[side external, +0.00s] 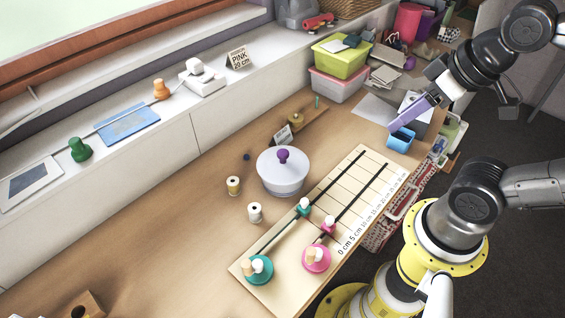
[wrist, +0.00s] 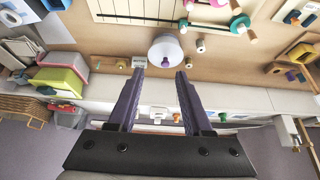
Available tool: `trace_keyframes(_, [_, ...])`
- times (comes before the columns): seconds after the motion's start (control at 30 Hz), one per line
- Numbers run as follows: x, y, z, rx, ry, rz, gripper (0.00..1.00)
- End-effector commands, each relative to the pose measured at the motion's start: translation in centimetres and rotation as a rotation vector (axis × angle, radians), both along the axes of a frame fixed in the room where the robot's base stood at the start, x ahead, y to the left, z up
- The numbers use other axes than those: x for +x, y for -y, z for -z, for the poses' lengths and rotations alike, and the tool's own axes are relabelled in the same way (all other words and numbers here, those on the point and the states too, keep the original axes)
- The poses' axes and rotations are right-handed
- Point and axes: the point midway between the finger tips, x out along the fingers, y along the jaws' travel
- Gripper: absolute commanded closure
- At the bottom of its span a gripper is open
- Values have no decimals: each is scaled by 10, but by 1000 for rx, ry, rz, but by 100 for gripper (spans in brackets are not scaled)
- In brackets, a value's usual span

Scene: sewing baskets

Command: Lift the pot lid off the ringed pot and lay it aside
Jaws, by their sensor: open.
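The pot lid (side external: 282,159) is pale grey with a purple knob (side external: 283,155). It sits on the round white pot (side external: 283,184) in the middle of the wooden table. In the wrist view the lid (wrist: 165,46) is beyond the fingertips, near the top centre. My gripper (side external: 397,124) has purple fingers and is raised at the right of the side view, well away from the pot. In the wrist view my gripper (wrist: 161,72) is open with nothing between the fingers. Any ring on the pot is too small to make out.
A measuring board (side external: 365,185) with rods and green and pink pieces lies right of the pot. Thread spools (side external: 255,212) stand in front of it, and a small card (side external: 282,134) stands behind. A blue cup (side external: 400,139) is below my gripper. Bare table (side external: 170,240) lies left.

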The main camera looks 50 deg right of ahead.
Motion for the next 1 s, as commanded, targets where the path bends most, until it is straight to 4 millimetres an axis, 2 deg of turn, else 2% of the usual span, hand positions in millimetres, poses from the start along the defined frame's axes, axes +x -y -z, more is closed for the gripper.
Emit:
trace_keyframes(0.3, [0,0,0,0,0,0,50])
trace_keyframes(0.33, [0,0,0,0,0,0,48])
trace_keyframes(0.47, [0,0,0,0,0,0,26])
trace_keyframes(0.8, [0,0,0,-12,0,-23,26])
trace_keyframes(0.9, [0,0,0,-54,-1,-101,26])
trace_keyframes(1.0, [7,0,-14,-128,28,-230,26])
